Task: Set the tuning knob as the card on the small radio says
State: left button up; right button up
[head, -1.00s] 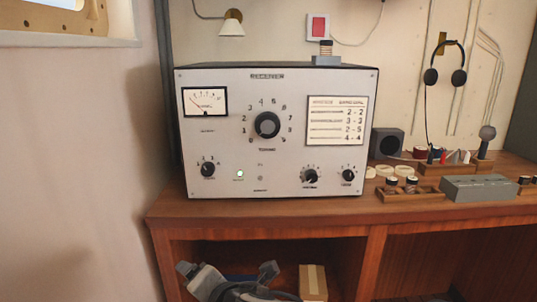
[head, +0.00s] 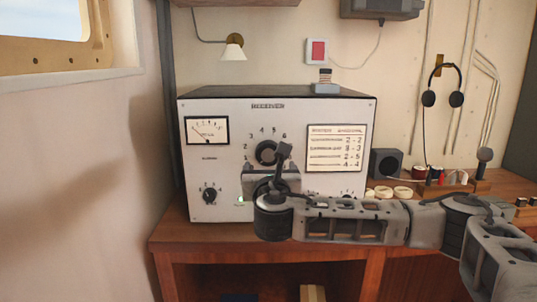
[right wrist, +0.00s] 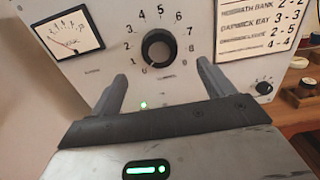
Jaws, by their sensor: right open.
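A white-faced receiver (head: 222,170) stands on the wooden desk. Its large black tuning knob (head: 267,153) sits inside a ring of numbers and also shows in the right wrist view (right wrist: 158,49). In the head view the right gripper (head: 280,162) partly covers the knob's lower side. My left gripper is not in view.
Smaller knobs sit along the receiver's lower face, one at left (head: 209,195). A grey speaker box (head: 386,163) and spools (head: 420,174) stand to the right. Headphones (head: 442,90) hang on the wall. A grey box (head: 380,8) is mounted at the top.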

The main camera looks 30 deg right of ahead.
aim_at(269, 155)
jog(key=p+x, duration=0.1)
jog(key=x, duration=0.7)
jog(key=shift+a, duration=0.1)
jog(key=shift+c, duration=0.3)
jog(key=c, duration=0.9)
